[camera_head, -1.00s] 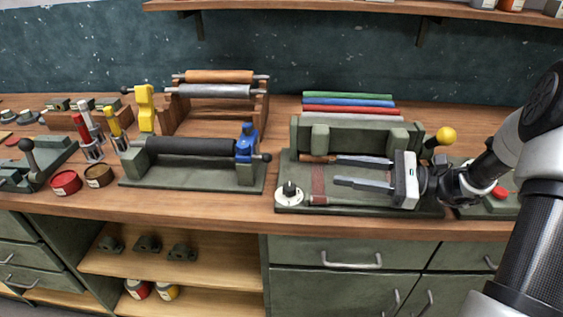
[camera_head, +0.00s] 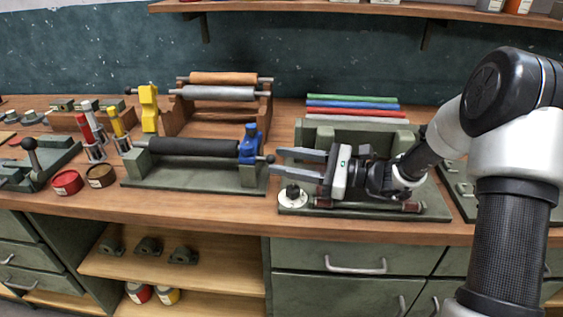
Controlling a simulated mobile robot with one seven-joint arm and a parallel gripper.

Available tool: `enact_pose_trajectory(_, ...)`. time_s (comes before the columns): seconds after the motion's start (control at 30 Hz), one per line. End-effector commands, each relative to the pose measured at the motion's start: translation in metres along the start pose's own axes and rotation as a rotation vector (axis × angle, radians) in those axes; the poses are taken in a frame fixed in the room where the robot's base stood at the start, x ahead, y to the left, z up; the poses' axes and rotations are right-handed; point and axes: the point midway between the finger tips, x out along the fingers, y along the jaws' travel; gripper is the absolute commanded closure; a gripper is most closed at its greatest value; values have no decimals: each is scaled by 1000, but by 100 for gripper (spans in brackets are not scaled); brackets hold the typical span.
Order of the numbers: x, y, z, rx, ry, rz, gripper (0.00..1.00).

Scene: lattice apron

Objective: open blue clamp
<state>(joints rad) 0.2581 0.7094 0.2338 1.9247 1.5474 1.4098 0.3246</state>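The blue clamp (camera_head: 249,144) sits on the right post of the green roller stand (camera_head: 193,182), at the right end of the dark roller (camera_head: 194,147). My gripper (camera_head: 284,164) is to the right of the clamp, with its two long grey fingers pointing left. The fingers are apart with nothing seen between them, so it is open. The fingertips are a short way right of the clamp in the picture; how far in depth I cannot tell. My arm hides part of the press behind it.
The green press (camera_head: 300,136) with a white dial (camera_head: 292,197) lies behind and below my gripper. Coloured rolls (camera_head: 352,107) lie at the back. A yellow clamp (camera_head: 149,108) stands by a wooden roller rack (camera_head: 262,107). Red (camera_head: 67,182) and brown (camera_head: 101,175) tins stand at the left.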

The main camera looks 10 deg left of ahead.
Motion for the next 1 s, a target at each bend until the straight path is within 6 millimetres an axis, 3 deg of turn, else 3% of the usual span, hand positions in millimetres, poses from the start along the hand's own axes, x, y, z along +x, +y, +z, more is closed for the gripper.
enact_pose_trajectory(0.13,11,0,0,0,-1,1,62)
enact_pose_trajectory(0.43,12,0,0,0,-1,0,62)
enact_pose_trajectory(0.67,12,0,0,0,0,0,100)
enact_pose_trajectory(1.0,12,-4,13,57,11,1,100)
